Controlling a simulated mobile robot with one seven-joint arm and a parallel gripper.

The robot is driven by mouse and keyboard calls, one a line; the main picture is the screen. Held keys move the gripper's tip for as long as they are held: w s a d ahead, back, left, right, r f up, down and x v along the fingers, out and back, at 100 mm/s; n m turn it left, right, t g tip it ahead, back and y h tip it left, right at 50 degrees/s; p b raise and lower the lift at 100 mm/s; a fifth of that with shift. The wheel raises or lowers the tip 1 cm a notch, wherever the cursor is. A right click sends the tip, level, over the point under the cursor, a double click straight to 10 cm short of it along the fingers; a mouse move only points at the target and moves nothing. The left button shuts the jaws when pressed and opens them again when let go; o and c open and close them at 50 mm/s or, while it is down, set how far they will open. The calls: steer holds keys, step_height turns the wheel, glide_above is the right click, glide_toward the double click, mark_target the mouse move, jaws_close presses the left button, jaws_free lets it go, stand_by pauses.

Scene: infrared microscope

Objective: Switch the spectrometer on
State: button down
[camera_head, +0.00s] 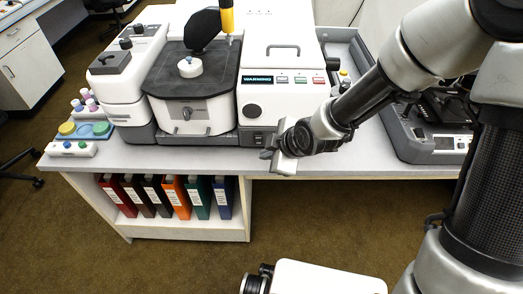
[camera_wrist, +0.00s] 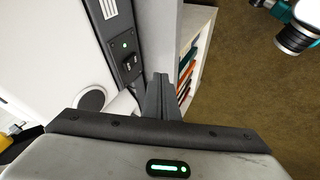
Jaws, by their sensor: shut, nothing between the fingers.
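The spectrometer (camera_head: 283,62) is a white instrument on the bench with a lit display (camera_head: 257,79) reading "WARMING". A dark panel with a black rocker switch (camera_head: 259,138) sits low on its front. In the wrist view, the switch (camera_wrist: 130,63) shows with a lit green light (camera_wrist: 124,44) next to it. My gripper (camera_head: 272,152) is shut and empty, at the bench's front edge just in front of the switch panel. In the wrist view, the closed fingers (camera_wrist: 158,97) are beside the panel. I cannot tell whether they touch it.
Several coloured binders (camera_head: 172,196) stand on the shelf under the bench (camera_head: 190,157). A sample unit with a dark top (camera_head: 191,82) stands left of the spectrometer. A microscope base (camera_head: 437,140) stands to the right behind my arm. The floor in front is open.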

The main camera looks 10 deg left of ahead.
steer(key=v, duration=0.2)
steer(key=p+v, duration=0.1)
steer(key=v, duration=0.1)
steer(key=shift+s+d, duration=0.2)
steer(key=shift+s, duration=0.2)
steer(key=shift+w+f, duration=0.1)
